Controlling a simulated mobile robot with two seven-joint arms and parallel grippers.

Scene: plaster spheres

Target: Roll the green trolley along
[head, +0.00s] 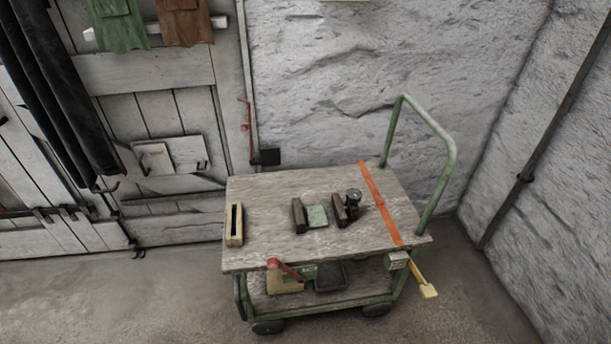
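The green trolley (330,195) stands on the floor near the back wall, in the middle right of the head view. It has a worn wooden top, a lower shelf and dark wheels. Its green tube handle (444,150) rises at the right end. An orange strap or strip (381,203) crosses the top near the handle. A red-ended lever (285,269) shows at the front edge, and a yellow piece (424,281) sticks out at the lower right. Neither of my grippers is in view.
On the trolley top lie a wooden block with a slot (235,224), two dark blocks, a green piece (317,217) and a small dark object. A dark bin (331,277) sits on the lower shelf. Plank doors (165,110) are at left, stone wall at right. Floor at front left is clear.

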